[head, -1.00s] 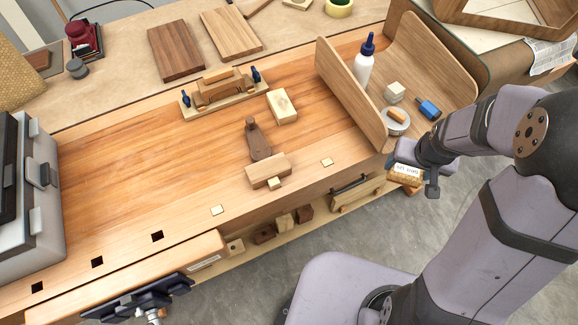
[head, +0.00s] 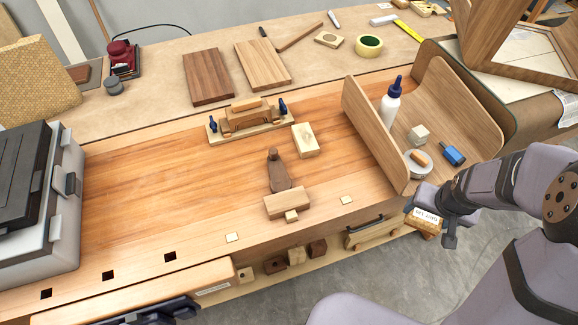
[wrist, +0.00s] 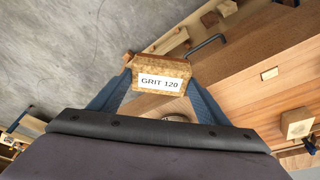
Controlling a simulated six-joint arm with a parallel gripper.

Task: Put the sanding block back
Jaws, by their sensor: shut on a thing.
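The sanding block (head: 425,222) is a tan, cork-like block with a white label. The label reads GRIT 120 in the wrist view (wrist: 160,84). My gripper (wrist: 158,92) is shut on it, one blue finger on each side. In the head view my gripper (head: 428,208) is just off the front edge of the workbench (head: 130,200), by the near corner of the bent wooden piece (head: 455,95). The block appears clear of the bench, over the floor side. My wrist hides part of it in the head view.
The bent piece holds a glue bottle (head: 391,103), a pale cube (head: 418,134), a round tin (head: 417,166) and a blue-handled tool (head: 453,155). Several blocks sit on a low shelf (head: 330,262). The bench's left middle is clear.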

